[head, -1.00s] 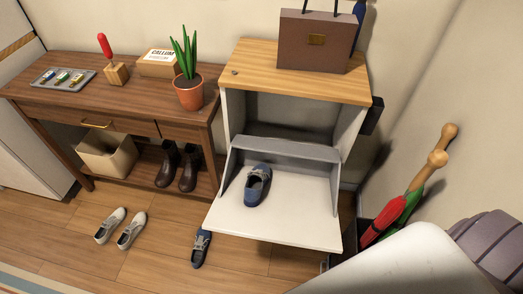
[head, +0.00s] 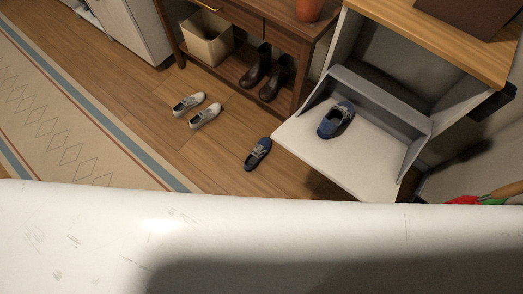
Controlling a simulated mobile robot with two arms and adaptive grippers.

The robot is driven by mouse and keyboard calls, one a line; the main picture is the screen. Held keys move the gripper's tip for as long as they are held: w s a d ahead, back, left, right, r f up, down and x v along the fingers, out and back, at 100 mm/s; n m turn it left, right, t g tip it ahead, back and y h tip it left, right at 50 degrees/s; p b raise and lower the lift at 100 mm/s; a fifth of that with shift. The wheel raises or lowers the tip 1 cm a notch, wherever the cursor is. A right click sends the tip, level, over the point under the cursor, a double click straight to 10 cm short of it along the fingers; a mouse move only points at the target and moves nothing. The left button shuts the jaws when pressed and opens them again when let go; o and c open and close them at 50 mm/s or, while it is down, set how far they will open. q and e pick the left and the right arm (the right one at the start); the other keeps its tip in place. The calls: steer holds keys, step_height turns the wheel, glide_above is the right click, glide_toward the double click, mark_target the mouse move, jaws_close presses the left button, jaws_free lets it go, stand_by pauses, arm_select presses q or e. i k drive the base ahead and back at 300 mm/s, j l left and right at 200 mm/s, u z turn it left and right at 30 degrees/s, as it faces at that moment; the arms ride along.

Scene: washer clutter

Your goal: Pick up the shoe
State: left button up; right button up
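A blue shoe (head: 257,154) lies on the wooden floor, to the left of the open shoe cabinet. A matching blue shoe (head: 336,119) rests on the cabinet's folded-down white door (head: 330,160). A pair of pale grey shoes, one (head: 188,103) beside the other (head: 205,116), stands on the floor further left. Neither of my grippers shows in the head view. A large white surface, which I cannot identify for sure, fills the bottom of the view.
Dark boots (head: 256,66) and a beige bin (head: 206,40) sit on the low shelf of the wooden table. A patterned rug (head: 60,120) lies at the left. Red and green umbrellas (head: 480,199) show at the right edge. Floor around the loose shoes is clear.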

mark_target(264, 145)
steer(key=i+j, duration=0.1)
steer(key=j, duration=0.25)
steer(key=i+j, duration=0.1)
steer(key=j, duration=0.25)
steer(key=i+j, duration=0.1)
steer(key=j, duration=0.2)
steer(key=i+j, duration=0.1)
steer(key=j, duration=0.25)
steer(key=i+j+z, duration=0.1)
steer(key=z, duration=0.3)
steer(key=j+z, duration=0.6)
steer(key=z, duration=0.25)
steer(key=j+z, duration=0.25)
steer(key=z, duration=0.2)
